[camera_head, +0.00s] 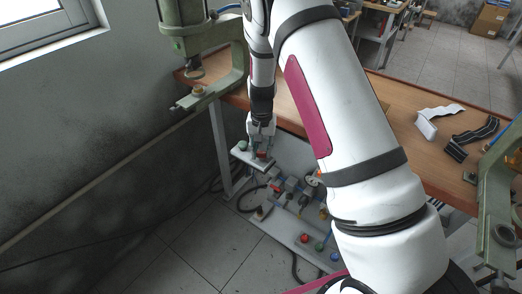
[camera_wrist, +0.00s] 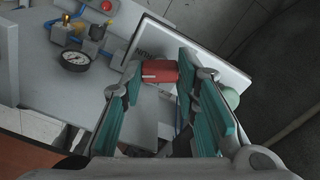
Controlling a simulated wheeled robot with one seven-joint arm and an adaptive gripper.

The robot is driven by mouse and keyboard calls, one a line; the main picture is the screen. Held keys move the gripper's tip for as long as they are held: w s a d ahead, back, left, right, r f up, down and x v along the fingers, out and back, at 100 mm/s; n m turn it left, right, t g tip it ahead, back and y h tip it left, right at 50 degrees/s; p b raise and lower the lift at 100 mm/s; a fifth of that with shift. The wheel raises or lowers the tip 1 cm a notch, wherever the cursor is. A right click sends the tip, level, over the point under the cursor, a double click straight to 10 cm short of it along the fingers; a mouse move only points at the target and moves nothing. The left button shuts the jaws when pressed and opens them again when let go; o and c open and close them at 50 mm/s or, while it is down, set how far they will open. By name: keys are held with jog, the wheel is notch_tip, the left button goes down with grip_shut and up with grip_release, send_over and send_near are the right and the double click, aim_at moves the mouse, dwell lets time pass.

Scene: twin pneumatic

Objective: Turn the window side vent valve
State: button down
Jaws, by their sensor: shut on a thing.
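A red valve handle (camera_wrist: 153,72) with a pale mark shows in the wrist view, in front of a white labelled plate (camera_wrist: 200,52). In the head view the handle is a small red patch (camera_head: 262,154) at the upper left end of the grey pneumatic panel (camera_head: 285,236), on the window side. My gripper (camera_head: 259,146) reaches down to it. In the wrist view my gripper (camera_wrist: 160,78) has its teal-padded fingers on either side of the red handle, shut on it. The handle's lower part and the valve body are partly hidden by the fingers.
A pressure gauge (camera_wrist: 75,60) and brass and blue fittings stand beside the handle. A pale green knob (camera_wrist: 231,97) is just right of my fingers. Red (camera_head: 304,238) and green buttons are at the panel's near end. The wooden bench (camera_head: 400,120) and green press (camera_head: 200,45) flank my arm.

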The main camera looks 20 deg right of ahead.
aim_at(261, 152)
jog(key=n+b, duration=0.1)
jog(key=n, duration=0.5)
jog(key=shift+n+b, duration=0.3)
jog(key=n+b, duration=0.1)
jog(key=n, duration=0.4)
jog(key=shift+n, duration=0.4)
jog(key=c, duration=1.2)
grip_release()
jog(key=shift+c, duration=0.2)
notch_tip(261, 152, up, 12)
